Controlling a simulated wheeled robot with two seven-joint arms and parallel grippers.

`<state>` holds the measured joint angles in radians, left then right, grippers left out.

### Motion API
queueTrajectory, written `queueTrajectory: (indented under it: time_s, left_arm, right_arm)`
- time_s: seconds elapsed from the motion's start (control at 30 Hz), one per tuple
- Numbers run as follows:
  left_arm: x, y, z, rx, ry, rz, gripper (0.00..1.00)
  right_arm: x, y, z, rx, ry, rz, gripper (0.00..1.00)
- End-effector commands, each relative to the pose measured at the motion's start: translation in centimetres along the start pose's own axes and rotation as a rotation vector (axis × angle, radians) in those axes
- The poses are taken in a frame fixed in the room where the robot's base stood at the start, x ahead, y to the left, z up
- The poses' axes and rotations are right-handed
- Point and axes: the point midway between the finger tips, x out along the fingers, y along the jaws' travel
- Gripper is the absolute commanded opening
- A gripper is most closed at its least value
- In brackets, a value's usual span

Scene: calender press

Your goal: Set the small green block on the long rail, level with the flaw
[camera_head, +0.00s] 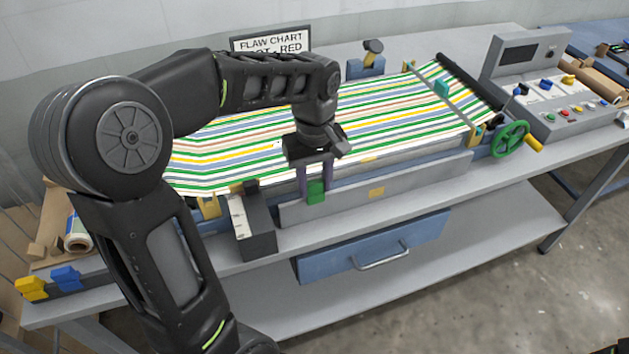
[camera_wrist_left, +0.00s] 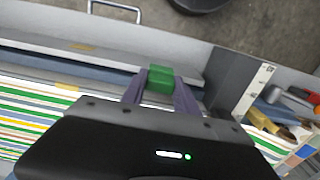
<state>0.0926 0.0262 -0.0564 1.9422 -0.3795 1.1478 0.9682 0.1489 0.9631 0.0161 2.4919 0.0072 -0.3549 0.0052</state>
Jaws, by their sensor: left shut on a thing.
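My left gripper (camera_head: 315,184) points down with its two purple fingers shut on the small green block (camera_head: 316,193). In the left wrist view the block (camera_wrist_left: 160,77) sits between the fingertips. The block is at the long grey rail (camera_head: 418,176) along the front of the striped web, near the rail's left part. I cannot tell whether it touches the rail. The striped web (camera_head: 390,107) lies behind my gripper, partly hidden by my left arm. I cannot make out a flaw on it with certainty.
A dark grey box with a white top (camera_head: 255,222) stands just left of the rail. A yellow patch (camera_head: 376,192) marks the rail's front. A green handwheel (camera_head: 509,139) and control console (camera_head: 545,85) stand right.

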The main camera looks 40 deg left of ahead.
Motion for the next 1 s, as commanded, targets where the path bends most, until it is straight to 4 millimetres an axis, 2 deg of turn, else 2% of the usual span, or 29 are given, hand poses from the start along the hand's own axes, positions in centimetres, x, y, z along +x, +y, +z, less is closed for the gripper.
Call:
queueTrajectory:
  time_s: [0.63, 0.67, 0.93, 1.0]
  left_arm:
    - [1.1, 0.0, 0.0, 0.000, 0.000, 0.000, 0.00]
    - [1.0, 0.0, 0.0, 0.000, 0.000, 0.000, 0.38]
    - [1.0, 0.0, 0.0, 0.000, 0.000, 0.000, 0.60]
    - [1.0, 0.0, 0.0, 0.000, 0.000, 0.000, 0.61]
  right_arm:
    - [0.8, 0.3, 0.0, 0.000, 0.000, 0.000, 0.00]
    - [0.7, 0.3, 0.0, 0.000, 0.000, 0.000, 0.00]
    - [0.7, 0.3, 0.0, 0.000, 0.000, 0.000, 0.00]
    - [0.7, 0.3, 0.0, 0.000, 0.000, 0.000, 0.00]
